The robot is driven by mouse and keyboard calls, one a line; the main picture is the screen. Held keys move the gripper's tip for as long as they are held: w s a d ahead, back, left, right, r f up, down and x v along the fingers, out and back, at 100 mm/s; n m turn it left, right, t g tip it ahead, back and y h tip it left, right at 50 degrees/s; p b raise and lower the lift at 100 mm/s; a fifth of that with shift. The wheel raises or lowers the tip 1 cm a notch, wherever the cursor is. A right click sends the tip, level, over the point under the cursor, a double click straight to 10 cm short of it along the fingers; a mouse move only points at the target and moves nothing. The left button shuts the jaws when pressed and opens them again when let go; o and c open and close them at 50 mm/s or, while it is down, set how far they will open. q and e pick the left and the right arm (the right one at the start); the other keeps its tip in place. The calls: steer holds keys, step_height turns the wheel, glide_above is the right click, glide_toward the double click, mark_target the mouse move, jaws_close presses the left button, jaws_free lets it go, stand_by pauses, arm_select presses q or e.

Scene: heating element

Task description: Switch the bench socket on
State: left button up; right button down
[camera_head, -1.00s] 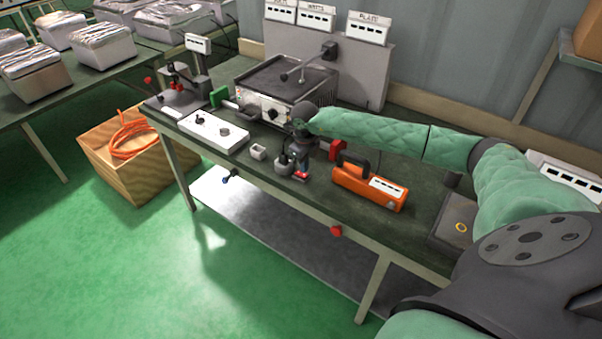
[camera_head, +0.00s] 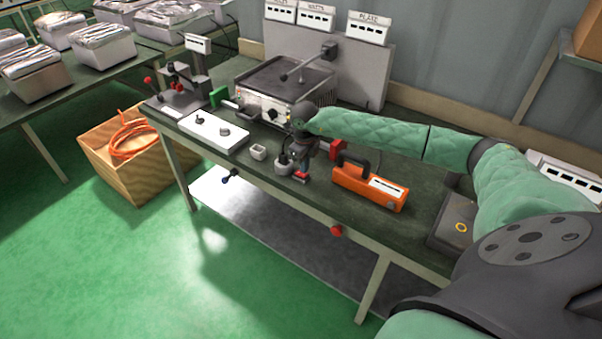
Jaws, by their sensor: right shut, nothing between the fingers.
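A small pale grey socket box with a black plug in it (camera_head: 282,168) sits near the front edge of the bench (camera_head: 320,195); I take it for the bench socket. My right gripper (camera_head: 301,170) points down at the right side of this box, shut and empty. A small red part (camera_head: 301,176) shows at its fingertips. The gripper partly hides this area, so I cannot tell contact or the switch's position. My left gripper is not in view.
An orange case with a black handle (camera_head: 368,188) stands right of the gripper. A white control box (camera_head: 213,131), a small white block (camera_head: 258,152) and a hot-plate unit (camera_head: 284,85) stand left and behind. A red button (camera_head: 336,230) is on the bench's front edge.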

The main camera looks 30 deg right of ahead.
steer(key=shift+f+b, duration=0.7)
steer(key=shift+f, duration=0.25)
stand_by(0.6)
steer(key=shift+r+p, duration=0.85)
steer(key=shift+r, duration=2.65)
